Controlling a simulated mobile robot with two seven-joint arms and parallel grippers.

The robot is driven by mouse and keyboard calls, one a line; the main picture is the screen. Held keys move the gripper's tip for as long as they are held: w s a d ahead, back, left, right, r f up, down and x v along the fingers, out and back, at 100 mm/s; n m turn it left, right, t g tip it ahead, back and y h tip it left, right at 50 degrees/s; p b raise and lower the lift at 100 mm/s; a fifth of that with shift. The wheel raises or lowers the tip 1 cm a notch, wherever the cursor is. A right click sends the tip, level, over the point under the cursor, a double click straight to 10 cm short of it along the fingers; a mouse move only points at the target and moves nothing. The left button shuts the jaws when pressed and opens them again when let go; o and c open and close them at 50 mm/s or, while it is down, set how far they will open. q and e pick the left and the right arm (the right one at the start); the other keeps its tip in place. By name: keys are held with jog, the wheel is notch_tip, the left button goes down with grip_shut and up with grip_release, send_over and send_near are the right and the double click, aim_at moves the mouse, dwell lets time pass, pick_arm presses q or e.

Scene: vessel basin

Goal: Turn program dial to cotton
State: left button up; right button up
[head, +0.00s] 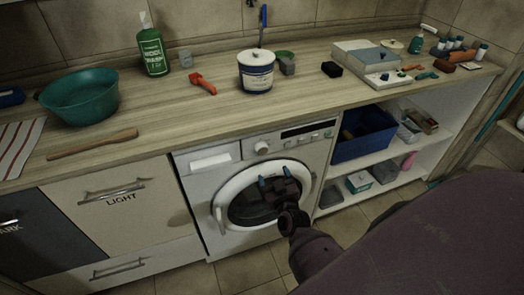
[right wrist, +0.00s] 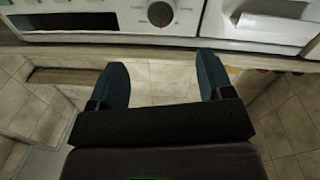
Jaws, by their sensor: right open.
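The white washing machine (head: 199,168) stands under the wooden worktop, with its round door closed. Its program dial (head: 262,148) is a round knob on the front panel, left of a dark display. In the right wrist view the dial (right wrist: 160,14) shows at the top centre, with a pale ring around a dark middle; its markings are too small to read. My right gripper (head: 273,182) is open and empty in front of the door, below the dial. Its two blue fingers (right wrist: 163,85) are spread apart in the wrist view, clear of the dial. My left gripper is not in view.
A light drawer marked LIGHT (head: 100,210) is left of the machine. Open shelves with a blue bin (head: 362,147) are at its right. The worktop (head: 190,115) holds a green bowl (head: 82,97), a green bottle (head: 153,52) and a white tub (head: 256,73). The floor in front is clear.

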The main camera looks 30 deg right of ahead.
aim_at(262, 151)
jog(key=b+x, duration=0.1)
jog(key=x, duration=1)
jog(key=shift+a+f, duration=0.1)
jog(key=shift+s, duration=0.1)
jog(key=c, duration=0.9)
